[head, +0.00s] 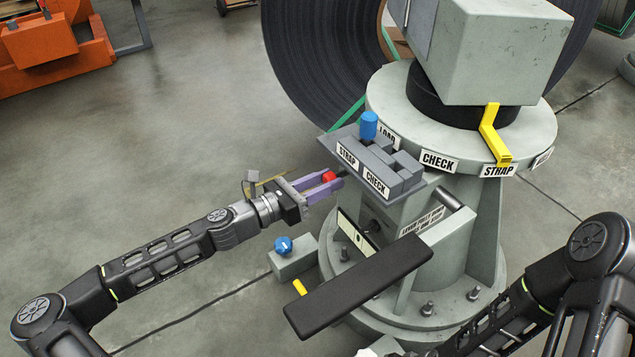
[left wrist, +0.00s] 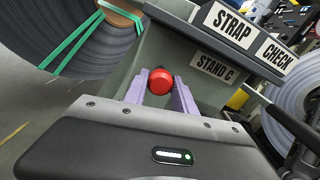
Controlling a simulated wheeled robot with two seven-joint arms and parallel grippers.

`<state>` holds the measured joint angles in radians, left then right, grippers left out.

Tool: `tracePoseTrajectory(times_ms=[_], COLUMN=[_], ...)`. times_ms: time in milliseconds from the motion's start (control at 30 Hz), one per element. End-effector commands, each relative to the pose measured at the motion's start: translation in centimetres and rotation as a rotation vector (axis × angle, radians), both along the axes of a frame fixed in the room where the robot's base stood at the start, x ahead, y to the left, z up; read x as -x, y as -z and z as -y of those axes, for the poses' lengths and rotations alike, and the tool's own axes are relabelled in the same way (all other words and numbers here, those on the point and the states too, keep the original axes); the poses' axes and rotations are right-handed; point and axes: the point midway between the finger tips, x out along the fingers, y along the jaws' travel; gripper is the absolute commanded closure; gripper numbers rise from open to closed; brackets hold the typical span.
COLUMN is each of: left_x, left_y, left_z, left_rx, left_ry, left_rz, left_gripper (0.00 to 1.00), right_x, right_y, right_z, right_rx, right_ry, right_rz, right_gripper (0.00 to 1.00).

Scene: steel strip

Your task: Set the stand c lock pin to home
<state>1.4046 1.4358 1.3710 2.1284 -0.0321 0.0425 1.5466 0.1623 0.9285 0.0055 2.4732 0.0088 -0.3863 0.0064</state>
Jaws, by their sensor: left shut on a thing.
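The lock pin's red knob (head: 329,176) is on the side of the grey-green stand (head: 468,225), below the slotted block. My left gripper (head: 332,183) is shut on the red knob. The pin's shaft behind the knob is hidden. My right arm shows at the lower right in the head view; its gripper is out of the picture.
A blue-topped lever (head: 368,125) stands in the slotted block (head: 380,165). A yellow pointer (head: 492,130) is at the STRAP label. A black padded bar (head: 358,288) and a blue knob (head: 283,245) are lower down. A large steel coil (head: 315,60) stands behind.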

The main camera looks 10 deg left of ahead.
Motion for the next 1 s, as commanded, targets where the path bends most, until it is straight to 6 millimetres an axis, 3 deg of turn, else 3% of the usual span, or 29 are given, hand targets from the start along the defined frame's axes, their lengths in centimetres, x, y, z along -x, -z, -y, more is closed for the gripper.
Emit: tracePoseTrajectory(times_ms=[133, 400, 433, 667, 1000], left_x=[-1.41, -1.54, -1.54, -1.50, -1.24], left_y=[-0.27, -0.14, -0.14, -0.07, -0.08], left_z=[1.46, 1.48, 1.48, 1.46, 1.17], left_rx=[0.000, -0.002, -0.002, -0.002, -0.002], left_ry=[0.000, -0.003, -0.003, -0.002, -0.003], left_rz=[0.000, 0.001, 0.001, 0.000, -0.002], left_gripper=[1.00, 1.00, 0.66, 0.47, 0.46], right_x=[0.10, 0.14, 0.15, 0.14, 0.15], right_y=[-0.92, -0.79, -0.79, -0.78, -0.95], right_z=[0.03, 0.03, 0.03, 0.02, 0.02], right_rx=[-0.001, -0.001, -0.001, -0.001, -0.001], right_ry=[-0.001, -0.001, -0.002, -0.001, -0.002], right_rz=[-0.003, -0.004, -0.003, -0.004, -0.005], right_gripper=[0.46, 0.46, 0.46, 0.46, 0.46])
